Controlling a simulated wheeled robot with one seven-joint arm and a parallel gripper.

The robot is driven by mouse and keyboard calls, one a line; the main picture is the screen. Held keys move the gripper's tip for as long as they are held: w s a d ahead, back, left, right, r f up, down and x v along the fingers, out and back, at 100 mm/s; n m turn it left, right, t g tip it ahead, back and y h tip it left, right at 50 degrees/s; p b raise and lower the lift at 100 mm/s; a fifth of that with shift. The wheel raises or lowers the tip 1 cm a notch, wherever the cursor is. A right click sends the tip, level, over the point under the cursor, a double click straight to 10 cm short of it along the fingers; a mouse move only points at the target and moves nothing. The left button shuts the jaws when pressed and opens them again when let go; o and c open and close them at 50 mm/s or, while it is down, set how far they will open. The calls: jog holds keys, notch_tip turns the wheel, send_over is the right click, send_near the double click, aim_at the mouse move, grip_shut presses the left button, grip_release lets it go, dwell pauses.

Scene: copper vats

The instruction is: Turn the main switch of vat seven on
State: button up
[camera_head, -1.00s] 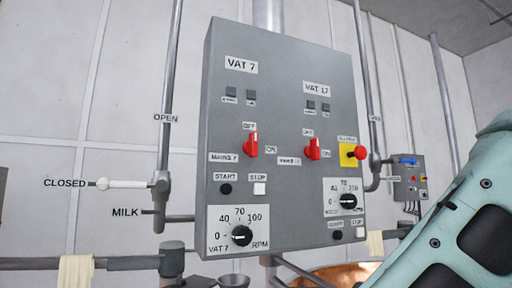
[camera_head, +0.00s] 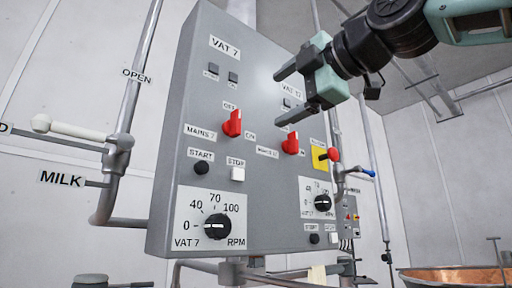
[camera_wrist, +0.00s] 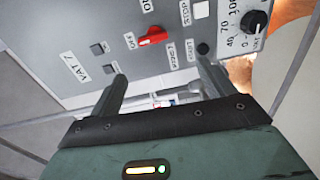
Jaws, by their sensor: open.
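The red main switch of vat seven (camera_head: 233,123) is on the left half of the grey control panel (camera_head: 262,190), beside the MAINS 7 label. Its handle stands upright, pointing to the OFF label above; the ON label is to its right. In the wrist view the switch (camera_wrist: 153,37) lies beyond and between the fingertips, its handle towards OFF. My gripper (camera_head: 279,98) is open and empty in front of the panel's upper right, apart from the switch. Its fingers also show in the wrist view (camera_wrist: 162,70).
A similar red switch (camera_head: 290,143) sits on the vat 17 side, near a red button on a yellow plate (camera_head: 320,158). Start button (camera_head: 201,168), stop button (camera_head: 238,174) and RPM dial (camera_head: 217,227) lie below. A white-handled milk valve (camera_head: 75,130) is at left.

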aim_at(239, 119)
jog(key=p+x, duration=0.4)
jog(key=x, duration=0.1)
jog(key=r+p+x, duration=0.1)
jog(key=p+x, duration=0.9)
jog(key=shift+w+d+r, duration=0.15)
jog(key=shift+w+r, duration=0.15)
jog(key=shift+w+a+f+p, duration=0.25)
jog(key=shift+w+a+p, duration=0.15)
jog(key=shift+w+p, duration=0.25)
jog(key=c, duration=1)
